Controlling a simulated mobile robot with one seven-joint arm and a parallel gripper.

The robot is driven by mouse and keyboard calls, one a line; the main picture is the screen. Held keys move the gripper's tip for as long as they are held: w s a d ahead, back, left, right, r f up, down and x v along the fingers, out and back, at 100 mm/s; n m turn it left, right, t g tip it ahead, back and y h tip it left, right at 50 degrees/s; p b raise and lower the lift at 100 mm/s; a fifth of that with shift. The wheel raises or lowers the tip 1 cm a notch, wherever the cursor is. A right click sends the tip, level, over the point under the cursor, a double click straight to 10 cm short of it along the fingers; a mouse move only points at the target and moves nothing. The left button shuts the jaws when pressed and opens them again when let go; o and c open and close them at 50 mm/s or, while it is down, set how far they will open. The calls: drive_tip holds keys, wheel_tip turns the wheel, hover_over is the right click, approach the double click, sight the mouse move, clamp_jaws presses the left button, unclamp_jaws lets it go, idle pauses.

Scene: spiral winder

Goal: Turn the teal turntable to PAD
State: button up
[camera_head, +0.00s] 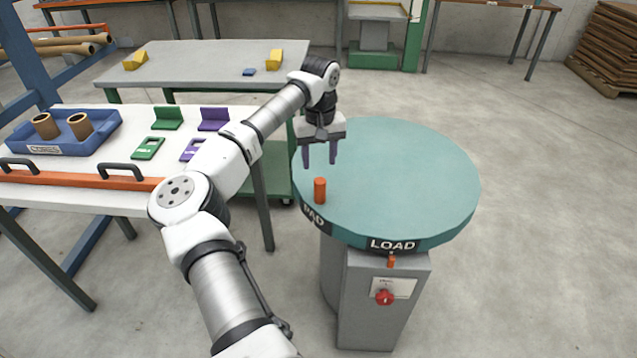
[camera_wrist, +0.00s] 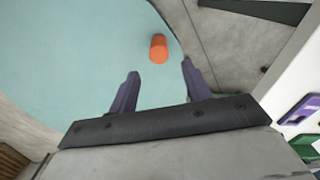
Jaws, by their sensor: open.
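The teal turntable (camera_head: 410,185) is a round disc on a grey pedestal. Its rim carries a PAD label (camera_head: 313,217) at the front left and a LOAD label (camera_head: 393,245) at the front, above a small orange pointer (camera_head: 391,261) on the pedestal. An orange peg (camera_head: 320,190) stands upright on the disc near the PAD label; it also shows in the wrist view (camera_wrist: 158,48). My gripper (camera_head: 320,163) is open and empty above the disc's left part, behind the peg. In the wrist view the peg lies beyond the fingertips (camera_wrist: 160,68), apart from them.
A red knob (camera_head: 384,298) is on the pedestal front. At left, a white table (camera_head: 100,180) holds a blue CORES tray (camera_head: 20,137), green and purple parts and an orange bar. A grey table (camera_head: 200,60) stands behind.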

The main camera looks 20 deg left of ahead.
sight(320, 180)
wheel_tip(320, 180, down, 10)
drive_tip(key=shift+r+p, duration=0.2)
drive_tip(key=shift+p, duration=0.4)
drive_tip(key=shift+c, duration=0.3)
clamp_jaws()
